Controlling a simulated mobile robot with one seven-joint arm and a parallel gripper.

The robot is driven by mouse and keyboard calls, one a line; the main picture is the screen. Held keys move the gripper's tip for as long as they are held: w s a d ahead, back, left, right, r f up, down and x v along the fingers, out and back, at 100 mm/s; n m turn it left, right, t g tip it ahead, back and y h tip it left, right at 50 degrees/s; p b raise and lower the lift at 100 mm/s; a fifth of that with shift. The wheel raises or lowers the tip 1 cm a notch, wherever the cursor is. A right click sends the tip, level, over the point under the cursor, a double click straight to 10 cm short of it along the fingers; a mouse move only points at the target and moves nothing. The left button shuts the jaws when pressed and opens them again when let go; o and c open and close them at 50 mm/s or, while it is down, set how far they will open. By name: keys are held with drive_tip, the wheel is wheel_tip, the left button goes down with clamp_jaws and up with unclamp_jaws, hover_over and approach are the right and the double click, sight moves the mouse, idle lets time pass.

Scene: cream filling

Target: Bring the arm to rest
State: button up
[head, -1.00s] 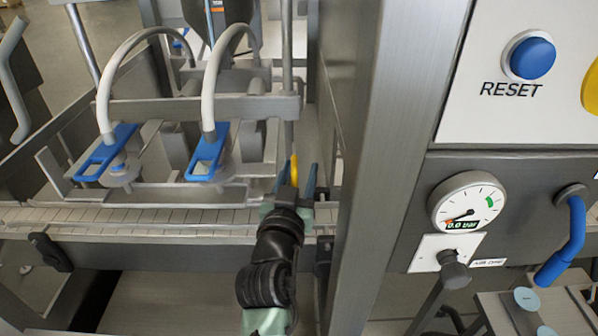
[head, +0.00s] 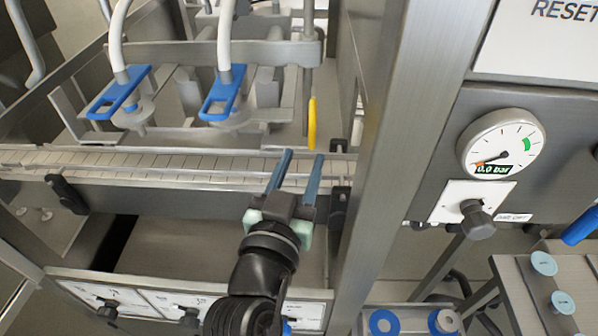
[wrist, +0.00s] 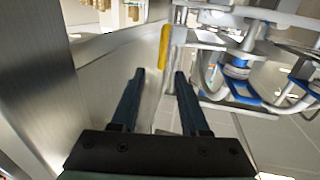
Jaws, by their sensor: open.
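My gripper (head: 305,160) is open and empty, with its two blue fingers apart. In the head view it is over the near edge of the conveyor, left of the grey upright post. It also shows in the wrist view (wrist: 158,75), pointing into the machine. A yellow handle (head: 312,123) hangs on a thin rod just beyond the fingertips, and it shows ahead of the fingers in the wrist view (wrist: 165,47). The handle looks apart from the fingers.
The grey post (head: 385,165) stands close on the right of my gripper. The conveyor (head: 150,165) runs across the left, below two blue-handled nozzles (head: 222,93). A pressure gauge (head: 499,144) reads 0.0 bar. Blue and white rings (head: 383,322) lie on a stand at lower right.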

drive_tip(key=shift+s+a, duration=0.1)
drive_tip(key=shift+s, duration=0.35)
drive_tip(key=shift+r, duration=0.15)
wheel_tip(320, 180, up, 24)
drive_tip(key=d+r+t+y+p, duration=0.1)
drive_tip(key=t+p, duration=0.3)
drive_tip(key=t, duration=0.1)
drive_tip(key=s+r+n+t+y+p, duration=0.1)
drive_tip(key=s+r+t, duration=0.1)
drive_tip(key=s+r, duration=0.3)
drive_tip(key=s+r+n+t+y+p, duration=0.1)
drive_tip(key=s+r, duration=0.4)
drive_tip(key=r, duration=0.8)
drive_tip(key=shift+d+r+t+y, duration=0.15)
drive_tip(key=shift+d+t+y, duration=0.25)
drive_tip(key=shift+t, duration=0.5)
